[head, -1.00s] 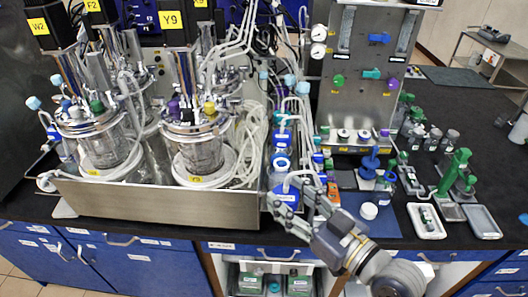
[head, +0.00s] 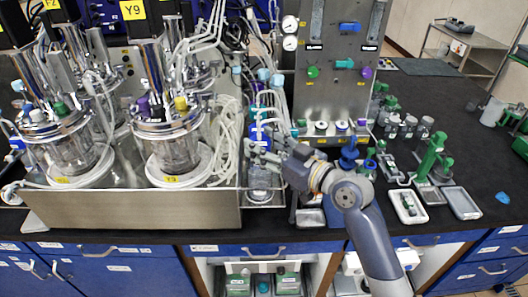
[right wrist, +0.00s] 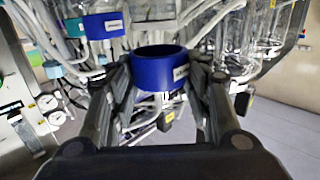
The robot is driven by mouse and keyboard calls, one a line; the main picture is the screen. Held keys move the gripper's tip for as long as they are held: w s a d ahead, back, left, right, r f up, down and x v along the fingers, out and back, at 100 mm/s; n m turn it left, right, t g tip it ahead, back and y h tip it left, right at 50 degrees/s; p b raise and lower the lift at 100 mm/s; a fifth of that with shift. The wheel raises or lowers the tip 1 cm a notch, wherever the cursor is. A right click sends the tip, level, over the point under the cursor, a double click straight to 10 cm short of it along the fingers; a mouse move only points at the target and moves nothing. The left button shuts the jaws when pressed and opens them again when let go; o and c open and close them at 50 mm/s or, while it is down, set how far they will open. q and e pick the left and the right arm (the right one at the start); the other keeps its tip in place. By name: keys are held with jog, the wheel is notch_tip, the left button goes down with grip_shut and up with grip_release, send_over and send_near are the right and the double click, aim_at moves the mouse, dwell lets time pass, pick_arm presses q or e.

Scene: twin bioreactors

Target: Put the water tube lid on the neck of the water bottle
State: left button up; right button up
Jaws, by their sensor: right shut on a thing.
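My right gripper (head: 258,152) is at the front end of the row of bottles beside the steel tray. In the right wrist view its fingers (right wrist: 163,88) are shut on a blue ring-shaped lid (right wrist: 165,72) with a pale label. A clear bottle (head: 262,182) stands just below the gripper in the head view and seems to be the water bottle. The fingers cover its top and most of the lid, so I cannot tell whether the lid touches the neck. My left gripper is not in view.
Another blue labelled cap (right wrist: 104,25) is close to the held lid, with tubes around it. The steel tray (head: 130,210) with glass vessels stands to the left. A metal control panel (head: 335,90) rises behind. The black bench is open at the far right.

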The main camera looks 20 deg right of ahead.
jog(key=shift+w+f, duration=0.1)
jog(key=shift+w, duration=0.1)
notch_tip(320, 180, down, 3)
jog(key=shift+s+p, duration=0.1)
jog(key=shift+p, duration=0.25)
jog(key=shift+f, duration=0.15)
jog(key=shift+f, duration=0.1)
jog(key=shift+f, duration=0.15)
jog(key=o, duration=0.9)
